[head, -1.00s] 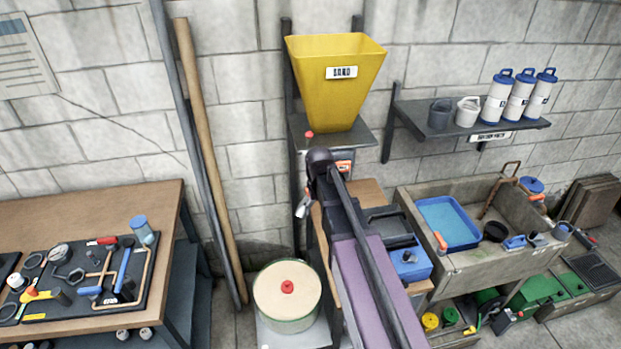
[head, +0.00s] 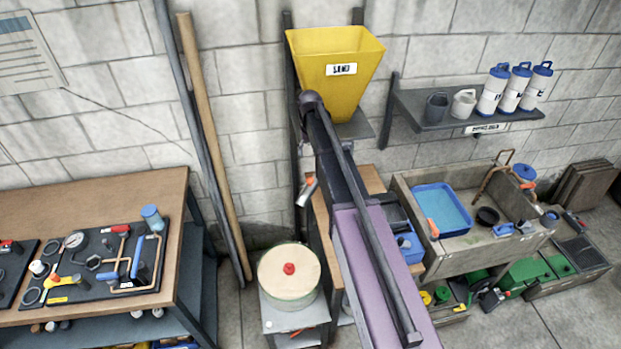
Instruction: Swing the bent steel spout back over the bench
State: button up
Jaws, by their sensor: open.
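The bent steel spout (head: 305,194) is a short silver tube with an orange band at its upper end. It hangs below the yellow sand hopper (head: 342,90), slanting down to the left. It lies just left of the narrow wooden bench (head: 371,180), on the side of the round lidded tub (head: 289,268). My dark and purple arm crosses in front of the bench and hopper shelf and hides the spout's upper connection. My gripper is not visible.
A tool bench (head: 85,205) with pipe fittings stands at left. Two long poles (head: 207,140) lean on the wall. At right are a stone sink (head: 465,245) with a blue tray (head: 441,209) and a shelf (head: 465,110) with bottles. Some floor is clear beside the tub.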

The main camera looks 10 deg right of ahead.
aim_at(310, 180)
jog(key=shift+f, duration=0.1)
notch_tip(310, 180, down, 14)
jog(key=b, duration=1.3)
jog(key=shift+b, duration=0.4)
jog(key=shift+r, duration=0.2)
grip_shut()
